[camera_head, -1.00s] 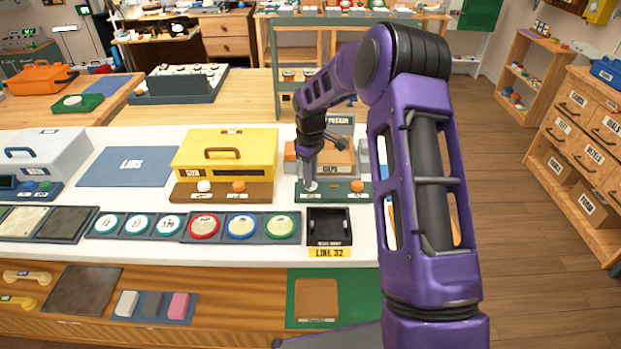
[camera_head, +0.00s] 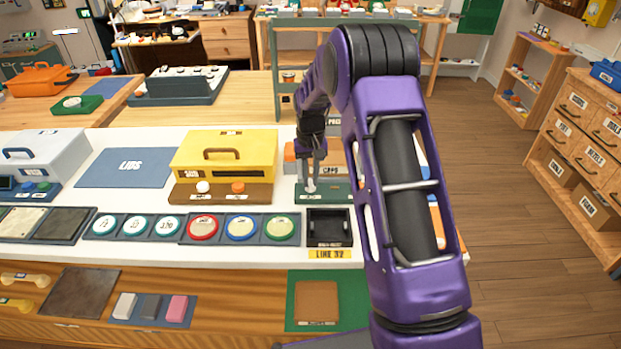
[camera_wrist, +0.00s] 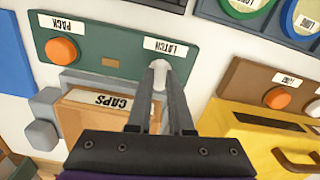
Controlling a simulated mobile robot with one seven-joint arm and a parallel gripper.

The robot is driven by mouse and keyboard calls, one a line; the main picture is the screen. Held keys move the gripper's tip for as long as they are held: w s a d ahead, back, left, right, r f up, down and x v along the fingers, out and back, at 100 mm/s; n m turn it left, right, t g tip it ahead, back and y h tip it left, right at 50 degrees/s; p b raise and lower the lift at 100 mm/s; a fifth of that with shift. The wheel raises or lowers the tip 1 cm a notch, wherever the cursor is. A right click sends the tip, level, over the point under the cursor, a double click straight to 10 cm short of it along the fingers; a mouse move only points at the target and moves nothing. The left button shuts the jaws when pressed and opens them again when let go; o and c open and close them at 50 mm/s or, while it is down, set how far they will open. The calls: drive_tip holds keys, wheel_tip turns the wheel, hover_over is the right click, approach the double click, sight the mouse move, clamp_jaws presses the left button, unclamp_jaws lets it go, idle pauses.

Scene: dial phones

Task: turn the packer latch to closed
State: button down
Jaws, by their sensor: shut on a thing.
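The packer latch is a small white knob (camera_wrist: 158,70) beside the "LATCH" label on the green panel (camera_wrist: 120,68) in the wrist view. My gripper (camera_wrist: 160,84) is shut on this knob, with one dark finger on each side. In the head view, my gripper (camera_head: 310,184) reaches down to the left end of the green panel (camera_head: 340,195), and its fingers partly hide the knob. An orange button (camera_wrist: 62,50) marked "PACK" sits at the panel's other end. I cannot read whether the latch points to open or closed.
A "CAPS" box (camera_wrist: 95,112) stands by the panel, close to my fingers. A yellow box (camera_head: 226,157) with a brown button panel (camera_head: 222,193) is to the left. A black tray (camera_head: 329,227) lies in front. Coloured round lids (camera_head: 241,228) sit in a row.

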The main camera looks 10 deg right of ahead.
sight(310, 182)
drive_tip(key=shift+m, duration=0.8)
drive_tip(key=c, duration=0.8)
unclamp_jaws()
wheel_tip(310, 182, up, 18)
drive_tip(key=shift+f+p, duration=0.25)
drive_tip(key=shift+p, duration=0.35)
drive_tip(key=shift+a, duration=0.1)
